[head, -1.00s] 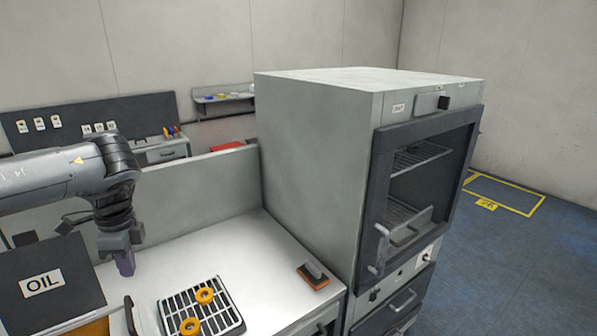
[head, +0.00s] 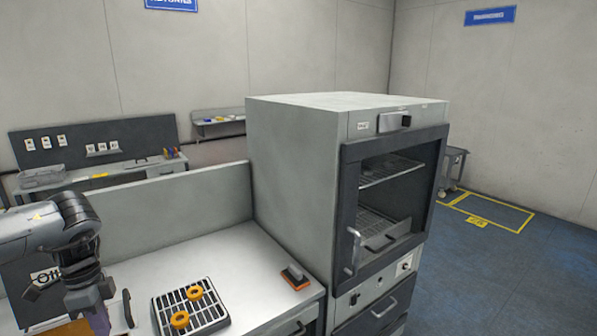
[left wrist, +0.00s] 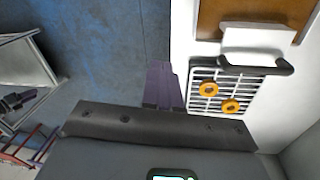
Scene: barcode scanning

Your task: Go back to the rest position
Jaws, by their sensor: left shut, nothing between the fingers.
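My left gripper (head: 98,318) is at the lower left of the head view, above the left part of the white bench. Its purple-grey fingers are shut and empty. In the left wrist view the shut fingers (left wrist: 163,86) point away from the camera, beside the bench edge with blue floor below. My right gripper is not in view.
A rack (head: 208,322) with two orange rings (head: 195,292) lies on the bench (head: 235,262). An orange-based block (head: 295,277) sits to its right. A large grey oven (head: 290,170) stands at the right.

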